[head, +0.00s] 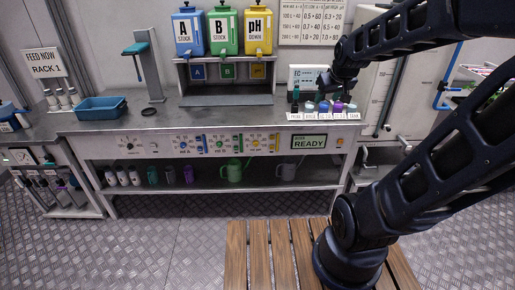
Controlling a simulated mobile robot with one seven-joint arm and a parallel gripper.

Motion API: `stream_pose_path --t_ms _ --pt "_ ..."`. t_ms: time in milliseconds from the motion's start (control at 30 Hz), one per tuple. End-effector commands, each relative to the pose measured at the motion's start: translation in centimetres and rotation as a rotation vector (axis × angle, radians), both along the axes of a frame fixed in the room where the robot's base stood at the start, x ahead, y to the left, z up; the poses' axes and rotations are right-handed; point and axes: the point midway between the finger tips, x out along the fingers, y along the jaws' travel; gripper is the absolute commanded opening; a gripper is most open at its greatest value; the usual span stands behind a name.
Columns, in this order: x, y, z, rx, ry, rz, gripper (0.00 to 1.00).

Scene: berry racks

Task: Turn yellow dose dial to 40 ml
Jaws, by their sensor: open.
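The yellow dose dial (256,142) is on the front panel under the bench top, right of the green dial (220,145) and the blue dial (184,146). Its scale and pointer are too small to read. My gripper (323,87) is at the end of the arm, above the right part of the bench, near the white meter and the small bottles. It is up and to the right of the yellow dial and apart from it. The fingers are small and dark here; the gripper is open and nothing shows between them.
The lit READY display (309,142) is right of the yellow dial. Blue, green and yellow stock tanks (257,32) stand on a shelf above the bench. Small bottles (323,107) stand at the bench's right front. A slatted wooden surface (260,255) is in the foreground; the floor before the bench is clear.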

Motion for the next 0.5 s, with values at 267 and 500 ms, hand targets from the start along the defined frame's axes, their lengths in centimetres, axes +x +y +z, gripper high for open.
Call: stream_pose_path --t_ms 267,500 --pt "8.2 1.4 -2.9 -0.06 -0.105 0.113 0.5" --pt "14.5 2.9 -6.0 -0.128 -0.203 0.204 0.5"
